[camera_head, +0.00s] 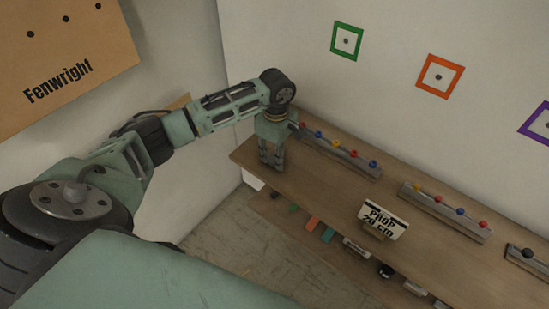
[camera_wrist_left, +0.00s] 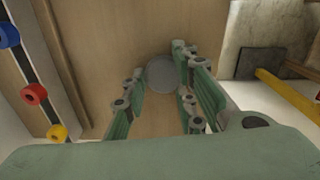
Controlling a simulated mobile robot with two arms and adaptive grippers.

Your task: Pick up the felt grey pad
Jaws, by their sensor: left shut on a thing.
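The grey pad (camera_wrist_left: 161,74) is a round grey disc between the fingers of my left gripper in the left wrist view. My left gripper (camera_head: 271,166) points down over the left end of the wooden shelf (camera_head: 318,184) in the head view, its fingertips near the surface. It also shows in the left wrist view (camera_wrist_left: 163,80), shut on the pad, with the wood close behind. I cannot tell whether the pad touches the shelf. The pad cannot be made out in the head view. My right gripper is not in view.
A rail with coloured knobs (camera_head: 340,152) stands along the wall just right of the gripper. Another knobbed rail (camera_head: 446,212) and a small "Pilot 20 cm" sign (camera_head: 383,219) are farther right. Coloured square frames hang above. A "Fenwright" board (camera_head: 65,45) is at upper left.

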